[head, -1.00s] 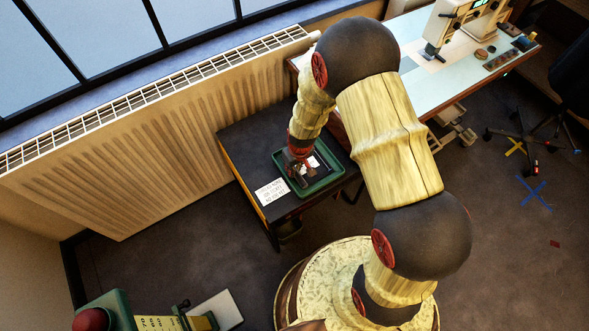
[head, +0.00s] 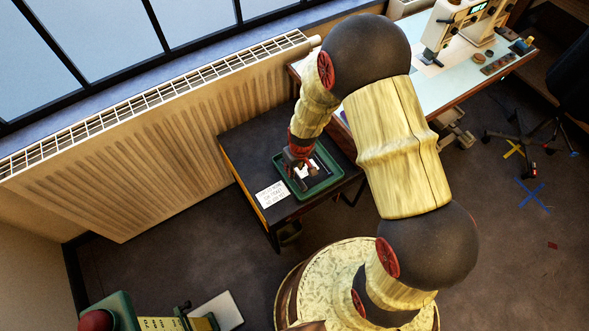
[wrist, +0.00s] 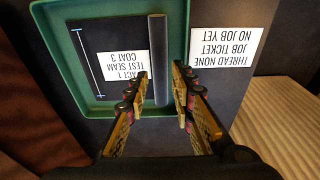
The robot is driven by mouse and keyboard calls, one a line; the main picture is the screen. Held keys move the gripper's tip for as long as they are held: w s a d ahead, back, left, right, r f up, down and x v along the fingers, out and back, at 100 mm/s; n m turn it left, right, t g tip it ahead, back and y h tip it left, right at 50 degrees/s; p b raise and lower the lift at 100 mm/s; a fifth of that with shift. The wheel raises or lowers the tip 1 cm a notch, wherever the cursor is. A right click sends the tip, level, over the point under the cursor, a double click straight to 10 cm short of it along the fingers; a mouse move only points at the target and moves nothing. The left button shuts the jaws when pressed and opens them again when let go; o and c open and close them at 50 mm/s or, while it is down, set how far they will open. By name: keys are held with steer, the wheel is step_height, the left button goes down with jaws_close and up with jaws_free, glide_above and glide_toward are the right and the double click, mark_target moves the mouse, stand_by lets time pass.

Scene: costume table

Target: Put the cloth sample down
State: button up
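The cloth sample (wrist: 88,55) is a dark flat piece with a white stitched line and a white label reading "ACT 1 TEST SEAM COAT 3". It lies in the green tray (wrist: 55,68), with a raised dark grey bar (wrist: 157,50) along its right side in the wrist view. My gripper (wrist: 160,78) is open, its fingers on either side of the bar's near end, with small gaps visible. In the head view my gripper (head: 297,165) is over the left part of the tray (head: 322,188) and hides part of the sample.
A white job ticket (wrist: 224,40) lies beside the tray on the dark side table (head: 245,150); it also shows in the head view (head: 270,194). A ribbed radiator (head: 150,130) stands behind the table. A light-topped bench (head: 440,85) with machines is at upper right.

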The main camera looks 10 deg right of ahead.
step_height(320, 180, up, 22)
steer(key=s+d+t+p, duration=0.1)
steer(key=p, duration=0.2)
steer(key=s+d+r+m+t, duration=0.1)
steer(key=s+d+r, duration=0.1)
steer(key=s+r, duration=0.7)
steer(key=s+d+r+m+t, duration=0.1)
steer(key=s+d+r+m, duration=0.1)
steer(key=s+r, duration=0.7)
step_height(320, 180, up, 5)
steer(key=shift+s+d+f+m+t+h, duration=0.1)
steer(key=shift+s+d+m+t+h, duration=0.2)
steer(key=shift+t, duration=0.1)
